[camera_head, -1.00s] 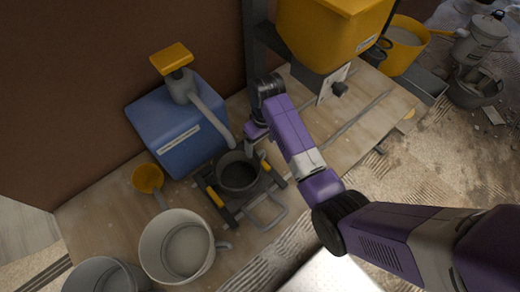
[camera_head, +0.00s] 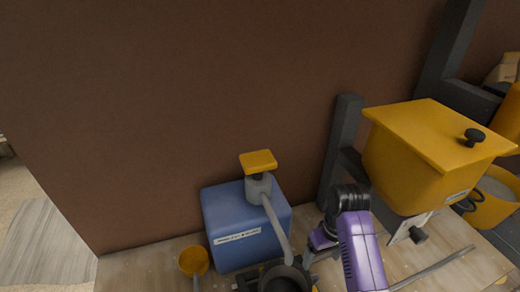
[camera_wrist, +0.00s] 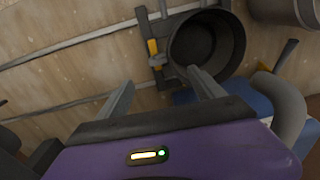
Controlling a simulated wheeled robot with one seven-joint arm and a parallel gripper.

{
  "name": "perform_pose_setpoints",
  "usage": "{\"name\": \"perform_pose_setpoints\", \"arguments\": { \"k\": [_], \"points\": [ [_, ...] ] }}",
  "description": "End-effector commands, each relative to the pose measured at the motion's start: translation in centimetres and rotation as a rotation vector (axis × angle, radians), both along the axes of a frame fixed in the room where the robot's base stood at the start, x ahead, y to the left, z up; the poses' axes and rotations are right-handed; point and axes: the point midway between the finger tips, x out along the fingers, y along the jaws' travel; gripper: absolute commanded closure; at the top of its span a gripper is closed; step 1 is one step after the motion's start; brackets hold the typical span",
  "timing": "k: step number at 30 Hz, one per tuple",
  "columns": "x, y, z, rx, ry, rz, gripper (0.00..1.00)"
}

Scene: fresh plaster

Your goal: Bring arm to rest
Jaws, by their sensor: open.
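My purple arm reaches up from the bottom edge of the head view, and my gripper (camera_head: 322,243) is beside the dark bucket (camera_head: 284,279), to the right of the blue pump box (camera_head: 246,226). In the wrist view my gripper (camera_wrist: 158,88) shows two grey fingers spread apart with nothing between them. The dark bucket (camera_wrist: 207,46) lies just beyond the right fingertip there. Whether the finger touches its rim I cannot tell.
A yellow hopper (camera_head: 425,150) on a dark post (camera_head: 341,150) stands right of my arm. The pump's grey spout (camera_head: 278,228) hangs over the bucket. A yellow scoop (camera_head: 194,261) lies left. A brown wall (camera_head: 180,110) rises behind the wooden bench (camera_head: 135,268).

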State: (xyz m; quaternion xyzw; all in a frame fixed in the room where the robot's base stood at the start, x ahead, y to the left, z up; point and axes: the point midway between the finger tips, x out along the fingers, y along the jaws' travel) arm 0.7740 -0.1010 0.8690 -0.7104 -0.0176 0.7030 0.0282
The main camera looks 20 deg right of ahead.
Motion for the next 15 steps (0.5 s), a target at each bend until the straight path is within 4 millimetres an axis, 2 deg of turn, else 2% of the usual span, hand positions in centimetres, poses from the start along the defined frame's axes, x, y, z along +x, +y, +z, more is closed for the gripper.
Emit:
{"name": "perform_pose_setpoints", "arguments": {
  "k": [5,8,10,12,15],
  "points": [
    [1.1,-0.3,0.0,-0.012,-0.046,-0.016,0.23],
    [4.0,-1.1,0.8,-0.041,-0.167,-0.039,0.23],
    [6.8,-1.8,2.3,-0.073,-0.301,-0.060,0.23],
    [8.5,-2.4,3.3,-0.103,-0.428,-0.081,0.23],
    [9.6,-2.6,4.0,-0.140,-0.596,-0.102,0.23]
  ]
}}
